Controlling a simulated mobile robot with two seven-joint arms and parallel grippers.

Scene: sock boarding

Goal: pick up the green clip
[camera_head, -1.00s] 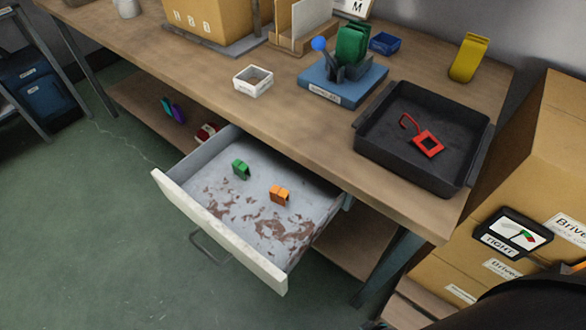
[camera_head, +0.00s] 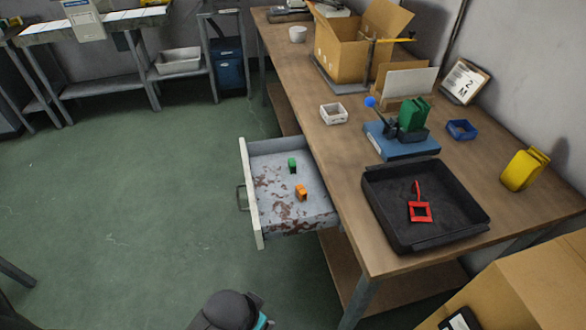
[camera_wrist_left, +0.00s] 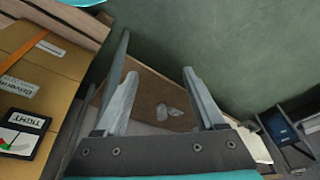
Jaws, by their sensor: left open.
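The small green clip (camera_head: 292,165) stands in the open drawer (camera_head: 253,202), towards its back in the head view. A small orange clip (camera_head: 301,192) is in the same drawer, a little nearer to me. My left gripper (camera_wrist_left: 160,80) shows in the left wrist view with its two fingers spread and nothing between them. It is away from the green clip, which I do not see in the wrist view. A dark rounded part of my own arm shows at the bottom of the head view. My right gripper is not in view.
The drawer sticks out from the wooden workbench (camera_head: 345,190). On the bench are a black tray (camera_head: 385,235) with a red frame (camera_head: 420,211), a white box (camera_head: 334,113) and a blue stand (camera_head: 400,148). Cardboard boxes (camera_head: 540,285) stand at lower right. The green floor beside the drawer is clear.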

